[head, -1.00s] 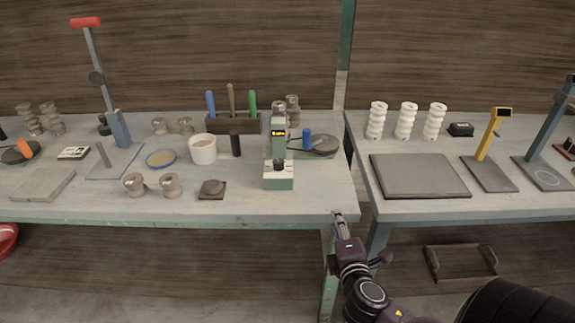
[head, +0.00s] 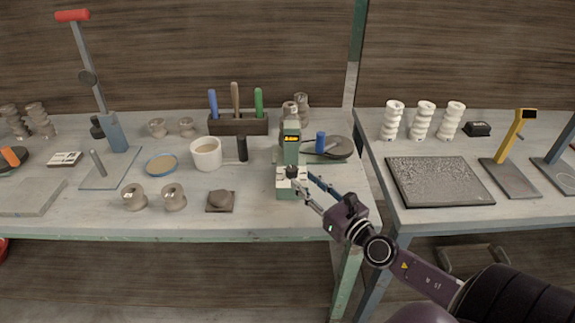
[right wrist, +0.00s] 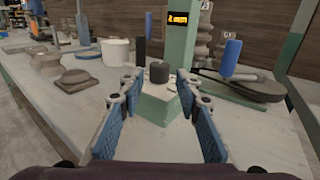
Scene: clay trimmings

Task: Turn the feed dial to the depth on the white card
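A green device (head: 290,150) stands near the right end of the left table, with a lit yellow display (head: 291,139) on its column. The display's figures are too small to read surely. A black dial (head: 292,172) sits on its pale base and also shows in the right wrist view (right wrist: 159,72). My right gripper (head: 303,181) is open, its blue-padded fingers (right wrist: 159,80) apart with the dial between or just beyond their tips. I cannot tell whether they touch it. A small white card (head: 65,158) with unreadable marks lies at the left. My left gripper is not in view.
A blue upright handle (head: 320,142) and a dark round disc (head: 340,148) are right of the device. A white cup (head: 206,154), a black cylinder (head: 242,149) and a tool block (head: 238,124) stand left of it. The table front before the device is clear.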

